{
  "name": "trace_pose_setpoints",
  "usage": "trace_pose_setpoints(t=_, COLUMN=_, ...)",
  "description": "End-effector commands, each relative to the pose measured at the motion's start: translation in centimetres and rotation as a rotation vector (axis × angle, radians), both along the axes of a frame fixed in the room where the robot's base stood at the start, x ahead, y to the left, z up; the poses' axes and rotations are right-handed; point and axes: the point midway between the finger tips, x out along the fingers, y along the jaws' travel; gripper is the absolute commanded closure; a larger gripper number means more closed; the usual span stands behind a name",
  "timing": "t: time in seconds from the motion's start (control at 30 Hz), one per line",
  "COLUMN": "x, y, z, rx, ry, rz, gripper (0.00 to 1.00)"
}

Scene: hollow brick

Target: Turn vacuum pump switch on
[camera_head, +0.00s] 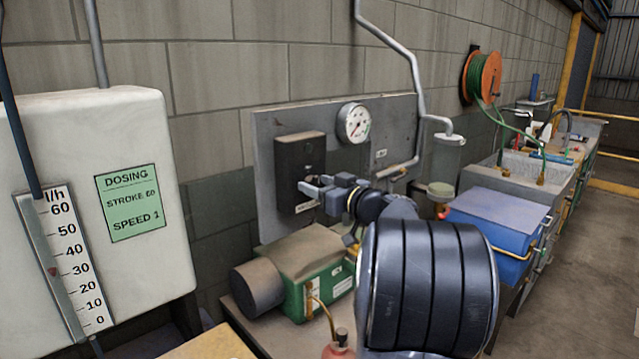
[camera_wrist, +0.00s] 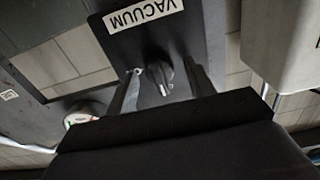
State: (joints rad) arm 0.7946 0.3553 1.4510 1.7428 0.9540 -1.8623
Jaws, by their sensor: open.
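The vacuum switch is a dark box (camera_head: 290,152) on a grey wall panel in the head view, and its knob there is hidden or too dark to make out. In the wrist view, the box (camera_wrist: 187,38) appears upside down with a white VACUUM label (camera_wrist: 143,13). My gripper (camera_head: 306,191) is open in front of the lower part of the box. In the wrist view its fingers (camera_wrist: 167,88) stand on either side of the knob. I cannot tell whether they touch it.
A round gauge (camera_head: 353,123) and grey pipe are at the panel's right. A green pump (camera_head: 318,278) sits below my arm. A white dosing tank (camera_head: 75,140) stands left. A blue box (camera_head: 497,217), sink (camera_head: 525,168) and orange hose reel (camera_head: 484,76) are right.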

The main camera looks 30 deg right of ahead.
Motion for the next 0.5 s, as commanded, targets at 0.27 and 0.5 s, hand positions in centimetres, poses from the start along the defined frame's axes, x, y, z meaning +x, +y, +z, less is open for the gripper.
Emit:
trace_pose_setpoints(t=0.27, x=-0.02, y=0.00, z=-0.04, rx=0.000, ry=0.000, rz=0.000, gripper=0.58)
trace_pose_setpoints(t=0.5, x=-0.03, y=0.00, z=-0.05, rx=0.001, ry=0.001, rz=0.000, gripper=0.78)
